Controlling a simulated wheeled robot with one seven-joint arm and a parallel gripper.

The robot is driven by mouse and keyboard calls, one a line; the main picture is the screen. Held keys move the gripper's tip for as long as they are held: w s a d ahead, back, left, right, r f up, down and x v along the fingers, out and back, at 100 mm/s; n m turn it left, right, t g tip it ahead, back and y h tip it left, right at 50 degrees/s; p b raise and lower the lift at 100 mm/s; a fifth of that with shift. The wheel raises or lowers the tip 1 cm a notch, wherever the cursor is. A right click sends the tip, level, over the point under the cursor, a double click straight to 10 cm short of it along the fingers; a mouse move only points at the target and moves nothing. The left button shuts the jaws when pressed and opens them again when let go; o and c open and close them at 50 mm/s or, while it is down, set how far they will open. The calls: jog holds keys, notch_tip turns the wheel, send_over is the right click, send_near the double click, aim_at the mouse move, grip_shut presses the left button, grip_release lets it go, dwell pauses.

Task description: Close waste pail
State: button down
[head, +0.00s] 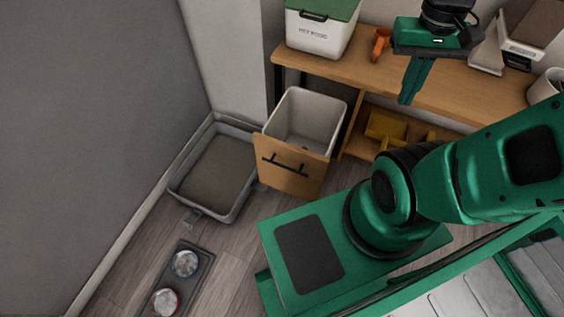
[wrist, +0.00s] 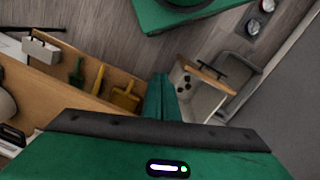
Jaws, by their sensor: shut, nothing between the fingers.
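The waste pail (head: 321,106) is a pale bin behind a wooden front panel (head: 288,167) with a black bar handle. It stands pulled out from under the wooden counter in the head view, open at the top. In the wrist view the pail (wrist: 198,103) and its front panel (wrist: 215,79) lie just right of my fingers. My gripper (head: 405,102) is shut and empty, pointing down above the counter, to the right of the pail and apart from it. Its fingers also show in the wrist view (wrist: 161,76), where they hide part of the scene beside the pail.
A wooden counter (head: 440,88) carries a white box with a green lid (head: 320,30) and a small orange item (head: 380,43). Yellow things (head: 385,128) lie on the shelf below. A grey litter tray (head: 180,192) and a bowl stand (head: 172,275) are on the floor at left.

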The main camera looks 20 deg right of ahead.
jog(key=w+a+f+n+g+h, duration=0.2)
jog(key=w+a+f+n+h, duration=0.7)
jog(key=w+a+f+n, duration=0.65)
jog(key=s+a+f+n+t+h, duration=0.2)
jog(key=a+f+n+t+h, duration=0.3)
jog(key=a+f, duration=0.6)
jog(key=n+t+y, duration=0.1)
jog(key=n+t, duration=0.9)
jog(key=n, duration=0.2)
send_near(281, 149)
jog(key=shift+t, duration=0.3)
jog(key=x, duration=0.5)
jog(key=shift+s+d+f, duration=0.1)
jog(key=shift+d, duration=0.25)
jog(key=shift+w+d, duration=0.4)
jog(key=shift+w, duration=0.05)
